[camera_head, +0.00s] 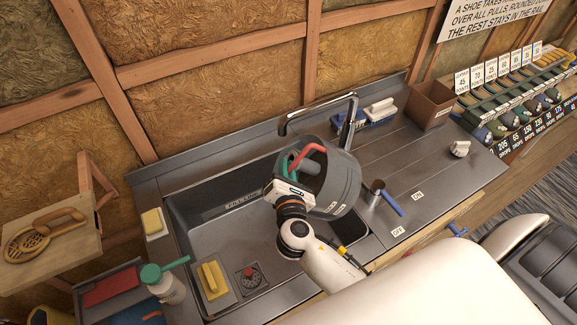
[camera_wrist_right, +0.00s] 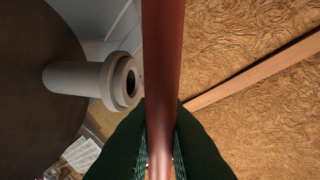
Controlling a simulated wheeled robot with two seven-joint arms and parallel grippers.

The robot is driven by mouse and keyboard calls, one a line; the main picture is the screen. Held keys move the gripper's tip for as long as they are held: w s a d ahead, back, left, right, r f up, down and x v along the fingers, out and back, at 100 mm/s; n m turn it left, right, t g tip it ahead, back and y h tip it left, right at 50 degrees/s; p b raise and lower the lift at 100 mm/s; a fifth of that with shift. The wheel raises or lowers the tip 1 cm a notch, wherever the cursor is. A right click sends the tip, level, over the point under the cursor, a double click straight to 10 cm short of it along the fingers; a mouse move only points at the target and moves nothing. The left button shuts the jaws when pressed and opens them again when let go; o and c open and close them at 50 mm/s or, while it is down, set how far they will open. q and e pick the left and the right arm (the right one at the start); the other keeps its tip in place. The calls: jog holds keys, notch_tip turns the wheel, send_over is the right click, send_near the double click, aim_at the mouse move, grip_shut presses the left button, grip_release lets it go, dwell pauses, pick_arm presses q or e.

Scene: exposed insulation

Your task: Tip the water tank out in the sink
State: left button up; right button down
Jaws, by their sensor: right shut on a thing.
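The water tank (camera_head: 342,182) is a dark grey round vessel with a red handle (camera_head: 318,148). It is tilted and held over the right part of the sink (camera_head: 185,222), below the tap (camera_head: 318,108). My right gripper (camera_head: 293,165) is shut on the red handle. In the right wrist view, the handle (camera_wrist_right: 162,60) runs between the dark green fingers (camera_wrist_right: 160,135), with a grey spout (camera_wrist_right: 85,80) at the left. I cannot see whether the tank holds water. My left gripper is not in view.
The ribbed counter (camera_head: 425,150) has free room.

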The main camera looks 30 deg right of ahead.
jog(key=shift+w+a+f+n+h, duration=0.2)
jog(key=shift+a+f+n, duration=0.3)
jog(key=shift+n, duration=0.2)
jog(key=shift+w+a+f+n+h, duration=0.2)
jog(key=shift+a+f+n, duration=0.2)
jog(key=shift+a+n, duration=0.25)
jog(key=shift+w+a+f+n+t+b, duration=0.1)
jog(key=shift+a+f+n+t+b, duration=0.05)
jog(key=shift+a+f+n+b, duration=0.45)
jog(key=shift+w+a+f+n+t+b, duration=0.15)
jog(key=shift+a+f+n+b, duration=0.2)
jog(key=shift+f+n, duration=0.4)
jog(key=w+a+f+n+t+h, duration=0.1)
jog(key=a+f+n, duration=0.1)
jog(key=a+n, duration=0.3)
jog(key=shift+a+f+n+b, duration=0.25)
jog(key=shift+f+n+b, duration=0.05)
jog(key=shift+f+n, duration=0.1)
dwell(1.5)
dwell(1.4)
